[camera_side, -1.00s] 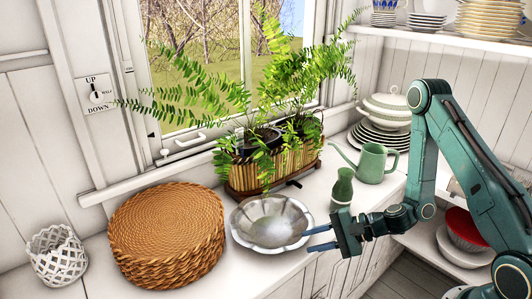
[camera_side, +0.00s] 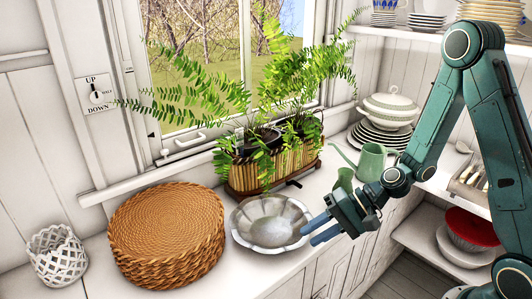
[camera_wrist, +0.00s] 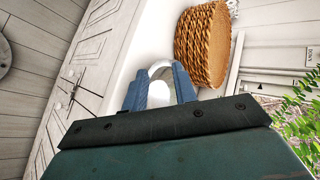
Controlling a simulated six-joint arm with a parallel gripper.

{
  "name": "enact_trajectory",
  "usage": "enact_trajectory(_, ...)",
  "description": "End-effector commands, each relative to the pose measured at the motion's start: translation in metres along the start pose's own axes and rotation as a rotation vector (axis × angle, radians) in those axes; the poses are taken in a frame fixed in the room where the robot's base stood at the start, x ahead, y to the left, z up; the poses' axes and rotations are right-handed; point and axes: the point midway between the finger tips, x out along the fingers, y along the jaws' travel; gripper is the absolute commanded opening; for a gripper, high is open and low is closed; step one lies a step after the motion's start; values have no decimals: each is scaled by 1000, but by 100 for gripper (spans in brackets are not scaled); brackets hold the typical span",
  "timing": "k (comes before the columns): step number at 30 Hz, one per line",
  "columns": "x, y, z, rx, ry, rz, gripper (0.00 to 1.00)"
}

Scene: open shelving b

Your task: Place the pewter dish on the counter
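The pewter dish (camera_side: 270,222) is a shallow silver-grey bowl with a wavy rim. It sits upright on the white counter (camera_side: 258,267), between the wicker stack and the planter's front. The rest of the dish is hidden there.
A round wicker stack (camera_side: 167,235) stands left of the dish. A fern planter (camera_side: 270,167) is behind it. A white lattice holder (camera_side: 57,255) is far left.

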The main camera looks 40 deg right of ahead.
Motion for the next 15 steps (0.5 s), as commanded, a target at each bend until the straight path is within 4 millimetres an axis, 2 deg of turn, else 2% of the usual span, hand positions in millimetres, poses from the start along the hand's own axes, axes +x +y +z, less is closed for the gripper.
enact_trajectory(3, -11, -11, 9, -127, -17, 64, 28)
enact_trajectory(15, -59, -32, 33, -471, -32, 298, 28)
